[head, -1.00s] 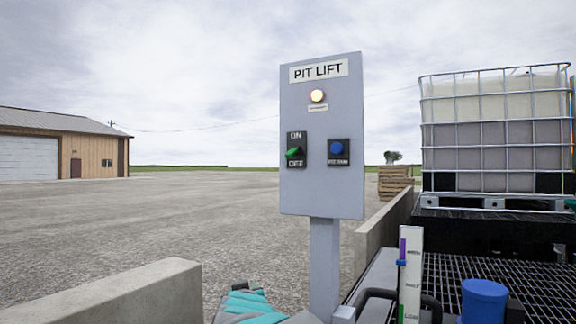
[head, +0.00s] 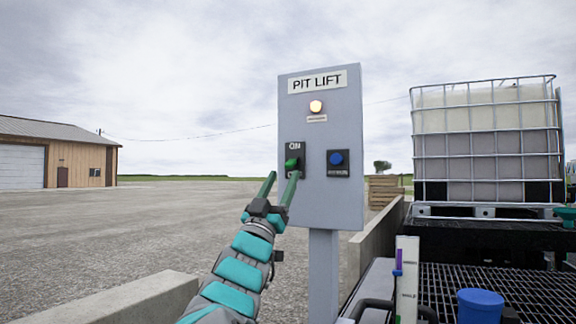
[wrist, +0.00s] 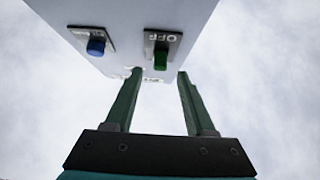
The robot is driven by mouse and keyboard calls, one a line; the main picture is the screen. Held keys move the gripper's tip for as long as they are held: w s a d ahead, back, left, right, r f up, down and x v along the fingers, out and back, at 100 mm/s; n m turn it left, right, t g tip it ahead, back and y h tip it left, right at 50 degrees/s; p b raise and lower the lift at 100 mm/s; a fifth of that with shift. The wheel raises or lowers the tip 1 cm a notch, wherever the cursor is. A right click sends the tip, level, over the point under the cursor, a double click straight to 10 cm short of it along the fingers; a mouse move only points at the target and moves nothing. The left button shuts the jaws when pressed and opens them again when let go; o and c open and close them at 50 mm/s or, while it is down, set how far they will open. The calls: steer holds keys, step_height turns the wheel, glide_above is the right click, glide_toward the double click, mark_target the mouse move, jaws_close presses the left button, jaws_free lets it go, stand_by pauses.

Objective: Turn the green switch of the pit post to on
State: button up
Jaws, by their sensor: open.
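The grey pit post panel (head: 318,225) carries a "PIT LIFT" sign. Its green switch (head: 291,164) sits on a black plate on the panel's left side, with ON lettered above it; the lower lettering is partly hidden by a finger. The green switch also shows in the wrist view (wrist: 161,57), where it appears between and just beyond the fingertips, beside the OFF lettering. I cannot tell exactly which way it points. My gripper (head: 282,176) is open and empty, its two fingers reaching toward the switch from below left. I cannot tell whether a fingertip touches the panel.
A blue button (head: 336,158) sits right of the switch, and a lit lamp (head: 315,107) above. Low concrete walls (head: 150,296) flank the post. A caged tank (head: 487,145) and a blue-capped container (head: 480,305) stand right. Open gravel lies to the left.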

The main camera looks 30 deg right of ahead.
mark_target(287, 167)
steer(key=shift+x, duration=2.55)
steer(key=shift+c, duration=0.2)
jaws_close()
